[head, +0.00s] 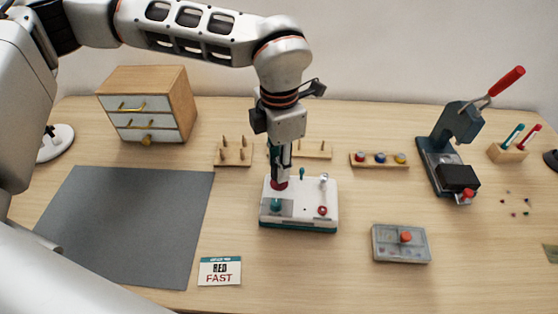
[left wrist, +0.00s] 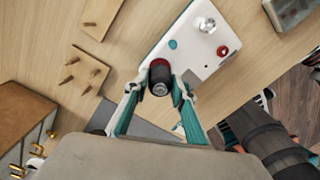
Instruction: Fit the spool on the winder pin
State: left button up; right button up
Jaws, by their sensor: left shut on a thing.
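The winder (head: 297,224) is a white box with a teal base in the middle of the table. It carries a silver knob (head: 323,178), a red button (head: 322,210) and teal parts on top. My left gripper (head: 281,181) points down over its left side, shut on a dark red spool (head: 280,185). In the left wrist view the spool (left wrist: 160,79) sits between the two teal fingertips (left wrist: 157,91), dark end facing the camera. The winder pin is not clearly visible, and I cannot tell whether the spool is around it.
Behind the winder are peg boards (head: 233,161) and a tray of coloured spools (head: 379,160). A grey box (head: 401,244) lies to the right, a press (head: 444,160) farther right. A card reading RED FAST (head: 220,271) lies in front. A grey mat (head: 130,230) is clear.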

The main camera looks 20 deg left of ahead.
pick_arm(q)
jog(key=shift+f, duration=1.45)
dwell(2.3)
jog(key=o, duration=0.9)
notch_tip(320, 180, up, 12)
dwell(0.5)
